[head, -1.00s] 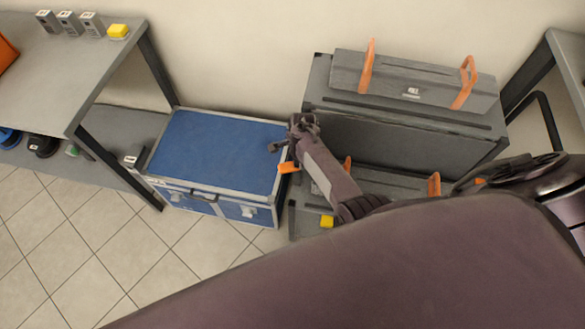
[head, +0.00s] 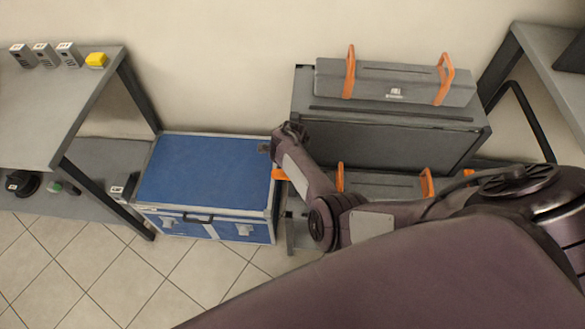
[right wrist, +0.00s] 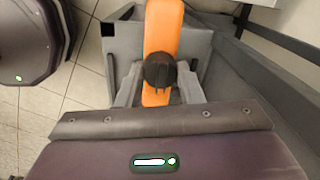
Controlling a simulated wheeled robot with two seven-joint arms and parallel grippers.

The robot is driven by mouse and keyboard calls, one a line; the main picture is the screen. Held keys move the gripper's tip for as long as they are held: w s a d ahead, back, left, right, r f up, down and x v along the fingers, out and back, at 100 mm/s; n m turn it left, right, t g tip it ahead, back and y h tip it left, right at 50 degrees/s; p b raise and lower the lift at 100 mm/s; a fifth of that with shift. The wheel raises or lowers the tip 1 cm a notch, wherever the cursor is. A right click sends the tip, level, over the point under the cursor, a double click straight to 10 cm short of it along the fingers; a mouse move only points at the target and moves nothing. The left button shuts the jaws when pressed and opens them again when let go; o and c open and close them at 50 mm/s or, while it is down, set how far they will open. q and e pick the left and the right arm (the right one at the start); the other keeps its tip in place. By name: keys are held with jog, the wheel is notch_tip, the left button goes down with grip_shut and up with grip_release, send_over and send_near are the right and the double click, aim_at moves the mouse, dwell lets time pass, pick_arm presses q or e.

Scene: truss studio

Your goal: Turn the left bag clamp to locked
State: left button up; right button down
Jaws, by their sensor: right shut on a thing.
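The orange left bag clamp (right wrist: 162,28) is a bar with a dark round knob (right wrist: 160,70) on it, standing out from a grey surface in the right wrist view. The two grey fingers of my right gripper (right wrist: 160,84) lie on either side of the knob and are shut on it. In the head view a bit of orange (head: 280,174) shows just below my right wrist, at the left end of the grey cases. My arm hides most of that spot, and the head view does not show the fingers clearly. My left gripper is not in view.
A blue case (head: 205,172) stands close to the left of my wrist. A large grey case (head: 385,140) is at the right, carrying a grey box (head: 395,82) with orange handles. Grey shelving (head: 60,95) is far left. Tiled floor (head: 95,270) is clear in front.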

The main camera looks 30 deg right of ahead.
jog(key=shift+s+f, duration=0.1)
jog(key=c, duration=1)
grip_release()
jog(key=shift+r, duration=0.45)
notch_tip(320, 180, up, 7)
jog(key=shift+s+a+p, duration=0.15)
jog(key=shift+p, duration=0.9)
